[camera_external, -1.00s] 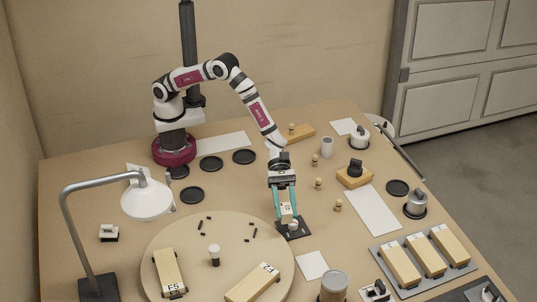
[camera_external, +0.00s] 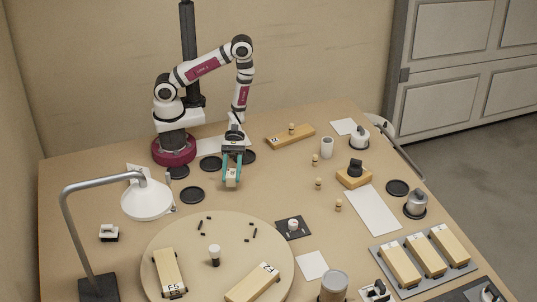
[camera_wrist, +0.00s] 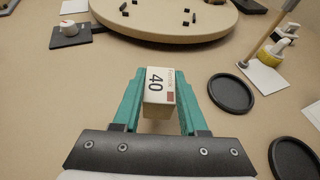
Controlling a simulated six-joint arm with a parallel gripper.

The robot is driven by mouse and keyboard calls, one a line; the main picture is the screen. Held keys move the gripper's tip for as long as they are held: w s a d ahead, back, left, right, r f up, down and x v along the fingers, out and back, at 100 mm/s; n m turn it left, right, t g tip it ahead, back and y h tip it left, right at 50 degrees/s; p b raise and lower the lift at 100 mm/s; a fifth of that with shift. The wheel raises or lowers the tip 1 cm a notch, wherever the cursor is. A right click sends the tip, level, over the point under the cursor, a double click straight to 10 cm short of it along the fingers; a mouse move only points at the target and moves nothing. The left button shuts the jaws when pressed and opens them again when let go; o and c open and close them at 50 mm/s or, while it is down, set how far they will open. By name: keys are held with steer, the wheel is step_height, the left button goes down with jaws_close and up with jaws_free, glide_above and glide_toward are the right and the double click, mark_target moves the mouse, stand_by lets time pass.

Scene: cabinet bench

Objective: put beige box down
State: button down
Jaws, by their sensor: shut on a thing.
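In the external view the beige box (camera_external: 231,182) hangs at the tips of my gripper (camera_external: 231,178), over the table near the black round pads. I cannot tell its exact height above the table.
Black round pads (camera_external: 192,195) lie around my gripper. A black square pad with a small white item (camera_external: 293,226) lies to its right. The round wooden board (camera_external: 190,238) is in front. Bare table lies between the pads and the board.

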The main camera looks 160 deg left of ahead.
steer(key=shift+f, duration=1.3)
steer(key=shift+c, duration=2.2)
jaws_free()
steer(key=shift+f, duration=0.1)
